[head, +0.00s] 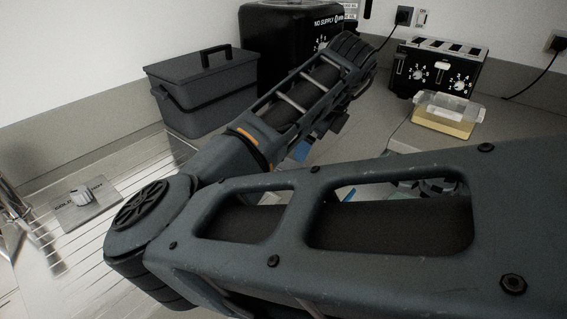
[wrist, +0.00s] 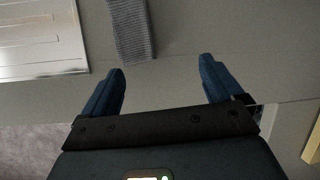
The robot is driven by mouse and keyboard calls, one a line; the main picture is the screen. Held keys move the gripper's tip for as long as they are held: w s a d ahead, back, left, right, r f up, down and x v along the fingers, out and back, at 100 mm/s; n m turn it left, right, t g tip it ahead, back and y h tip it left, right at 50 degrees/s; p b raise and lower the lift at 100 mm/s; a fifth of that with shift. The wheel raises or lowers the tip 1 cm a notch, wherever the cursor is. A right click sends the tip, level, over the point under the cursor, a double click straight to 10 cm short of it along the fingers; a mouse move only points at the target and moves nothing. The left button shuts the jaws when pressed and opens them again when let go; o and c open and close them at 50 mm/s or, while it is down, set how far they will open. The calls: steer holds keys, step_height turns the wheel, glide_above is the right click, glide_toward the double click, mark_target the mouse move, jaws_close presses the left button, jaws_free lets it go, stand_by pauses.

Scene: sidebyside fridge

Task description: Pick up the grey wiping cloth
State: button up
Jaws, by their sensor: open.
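The grey wiping cloth (wrist: 132,28) shows in the wrist view as a ribbed grey strip. It lies on the grey counter at the top, left of centre, and runs out of the picture at the top edge. My gripper (wrist: 161,66) is open and empty, with its two blue fingers spread apart. The cloth is beyond the fingertips, nearer to the left finger's side, and not between the fingers. In the head view my gripper (head: 318,138) is partly hidden by my arm. I cannot make out the cloth there.
A ridged metal drainer (head: 60,245) is at the left, with a grey card and small object (head: 82,196) on it. A dark lidded box (head: 208,92), a black appliance (head: 285,40), a toaster (head: 436,72) and a yellowish container (head: 447,114) stand along the back.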

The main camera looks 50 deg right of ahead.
mark_target(288, 161)
steer(key=a, duration=0.1)
steer(key=w+a+y, duration=0.1)
steer(key=a, duration=0.1)
steer(key=shift+w+r+m, duration=0.15)
steer(key=shift+m, duration=0.15)
steer(key=shift+w+a+f+y, duration=0.15)
steer(key=shift+a+f+y, duration=0.05)
steer(key=shift+a+y, duration=0.1)
steer(key=x, duration=0.5)
steer(key=p+x, duration=0.1)
steer(key=x, duration=0.1)
steer(key=shift+w+d+f, duration=0.1)
steer(key=shift+d+f, duration=0.1)
steer(key=shift+d, duration=0.2)
steer(key=c, duration=1.1)
steer(key=shift+r, duration=0.15)
steer(key=shift+c, duration=0.2)
